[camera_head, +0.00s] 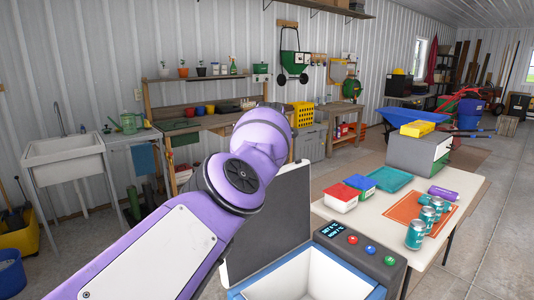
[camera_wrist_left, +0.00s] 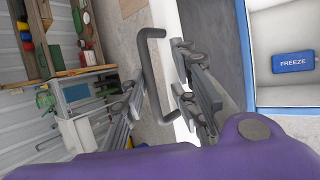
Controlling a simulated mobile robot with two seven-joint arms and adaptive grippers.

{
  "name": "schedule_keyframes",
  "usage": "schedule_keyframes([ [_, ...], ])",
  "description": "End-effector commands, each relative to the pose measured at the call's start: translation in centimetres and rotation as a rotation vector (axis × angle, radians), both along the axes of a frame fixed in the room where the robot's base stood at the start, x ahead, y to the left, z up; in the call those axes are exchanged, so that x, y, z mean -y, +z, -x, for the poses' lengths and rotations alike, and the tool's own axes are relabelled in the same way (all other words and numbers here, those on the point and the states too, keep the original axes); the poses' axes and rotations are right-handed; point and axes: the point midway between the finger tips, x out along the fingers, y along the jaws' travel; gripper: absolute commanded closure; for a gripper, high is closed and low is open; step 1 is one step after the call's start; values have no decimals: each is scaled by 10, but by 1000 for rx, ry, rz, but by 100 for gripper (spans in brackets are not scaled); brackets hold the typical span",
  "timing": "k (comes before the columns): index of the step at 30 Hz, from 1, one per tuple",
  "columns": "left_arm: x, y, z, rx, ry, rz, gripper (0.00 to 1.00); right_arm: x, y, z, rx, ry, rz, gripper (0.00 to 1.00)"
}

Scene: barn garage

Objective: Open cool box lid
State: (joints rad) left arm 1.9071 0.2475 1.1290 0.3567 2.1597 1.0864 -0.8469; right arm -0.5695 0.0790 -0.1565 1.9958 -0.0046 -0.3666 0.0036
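The cool box (camera_head: 380,262) stands at the bottom right of the head view. Its grey lid (camera_head: 268,225) is raised steeply at the left side, exposing the white interior (camera_head: 315,280). In the left wrist view a blue FREEZE pack (camera_wrist_left: 293,62) lies inside the box. The lid's grey bar handle (camera_wrist_left: 148,65) runs between the fingers of my left gripper (camera_wrist_left: 156,80). The fingers stand apart, and I cannot tell whether either touches the handle. My purple left arm hides the left gripper in the head view. My right gripper is not in view.
A cream table (camera_head: 385,190) behind the box carries teal cans (camera_head: 416,234), an orange mat (camera_head: 407,211), a teal tray (camera_head: 388,179) and red and blue tubs. A sink (camera_head: 65,155) and workbench stand along the left wall. Concrete floor (camera_head: 505,220) is clear at right.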

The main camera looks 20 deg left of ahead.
Motion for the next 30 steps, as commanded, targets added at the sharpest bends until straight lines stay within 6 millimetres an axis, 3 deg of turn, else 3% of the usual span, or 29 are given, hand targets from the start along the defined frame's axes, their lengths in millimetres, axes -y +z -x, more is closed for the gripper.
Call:
schedule_keyframes([
  [9, 5, 19, 17, 1, 2, 4, 73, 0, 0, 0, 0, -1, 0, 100],
  [21, 15, 72, 58, -1, 2, 4, 73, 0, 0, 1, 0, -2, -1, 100],
  [30, 18, 85, 70, -6, 1, 3, 73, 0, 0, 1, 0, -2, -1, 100],
])
